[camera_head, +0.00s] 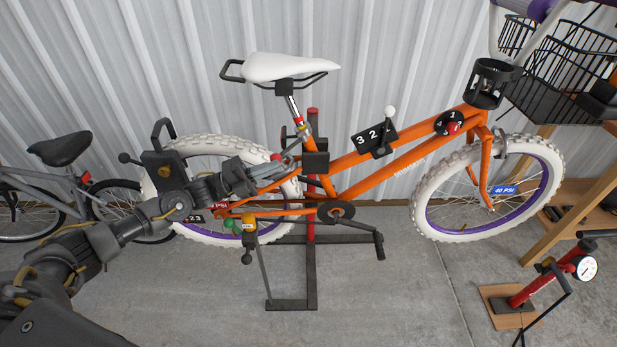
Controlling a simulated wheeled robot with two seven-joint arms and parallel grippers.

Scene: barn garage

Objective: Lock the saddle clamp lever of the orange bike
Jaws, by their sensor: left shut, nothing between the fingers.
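The orange bike (400,158) stands side-on in the middle of the head view, held on a red and black stand (311,238). Its white saddle (277,67) sits on a silver seat post (294,106) above the frame. The saddle clamp (302,128) is at the foot of the post, at the top of the orange seat tube. The clamp lever is too small to make out clearly. My left arm comes in from the lower left. My left gripper (291,154) is shut and empty, just below and left of the clamp; I cannot tell whether it touches it. My right gripper is not in view.
A grey bike (62,152) stands at the left by the corrugated wall. A wire basket (550,60) and a wooden bench (568,200) are at the right. A red floor pump (545,285) stands at the lower right. The floor in front of the stand is clear.

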